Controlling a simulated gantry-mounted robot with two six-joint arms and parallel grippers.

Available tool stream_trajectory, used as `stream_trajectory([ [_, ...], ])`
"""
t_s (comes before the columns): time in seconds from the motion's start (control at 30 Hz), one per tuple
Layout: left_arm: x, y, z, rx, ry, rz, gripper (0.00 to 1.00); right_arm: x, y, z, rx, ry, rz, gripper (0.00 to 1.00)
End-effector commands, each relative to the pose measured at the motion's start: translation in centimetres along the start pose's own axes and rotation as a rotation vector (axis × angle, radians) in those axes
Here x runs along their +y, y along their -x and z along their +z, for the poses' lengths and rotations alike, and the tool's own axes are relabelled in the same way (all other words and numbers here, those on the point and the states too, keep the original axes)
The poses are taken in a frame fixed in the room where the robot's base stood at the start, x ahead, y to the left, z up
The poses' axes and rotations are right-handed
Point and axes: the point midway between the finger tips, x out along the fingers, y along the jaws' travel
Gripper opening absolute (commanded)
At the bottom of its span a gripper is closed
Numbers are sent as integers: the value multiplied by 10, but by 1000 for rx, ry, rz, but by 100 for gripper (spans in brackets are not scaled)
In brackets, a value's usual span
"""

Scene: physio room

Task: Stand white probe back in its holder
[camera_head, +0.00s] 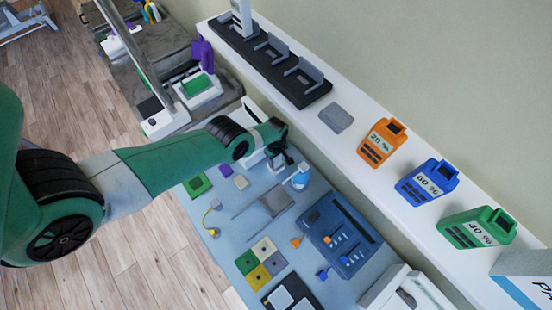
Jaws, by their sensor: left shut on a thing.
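My left gripper (279,153) reaches in from the left over the blue-grey table and is shut. At its fingertips is a small white-and-blue thing (300,178), which may be the white probe; the grip itself is mostly hidden by the dark fingers. I cannot tell for sure which piece is the holder. A blue console (352,222) with a long dark slot stands on the table to the right of the gripper. My right gripper is not in view.
A white shelf (392,203) along the wall bears a black rack (262,66), a grey pad (336,117) and orange (381,142), blue (428,182) and green (478,227) devices. A grey stand (275,200) and colored pads (262,248) crowd the table.

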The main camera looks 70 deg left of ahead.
Motion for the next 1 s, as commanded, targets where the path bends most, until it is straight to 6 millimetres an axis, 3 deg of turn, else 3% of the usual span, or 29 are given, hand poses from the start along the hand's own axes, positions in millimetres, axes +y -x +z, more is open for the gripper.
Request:
stream_trajectory([
  [1.0,0,38,0,0,0,1,0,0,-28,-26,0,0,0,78],
])
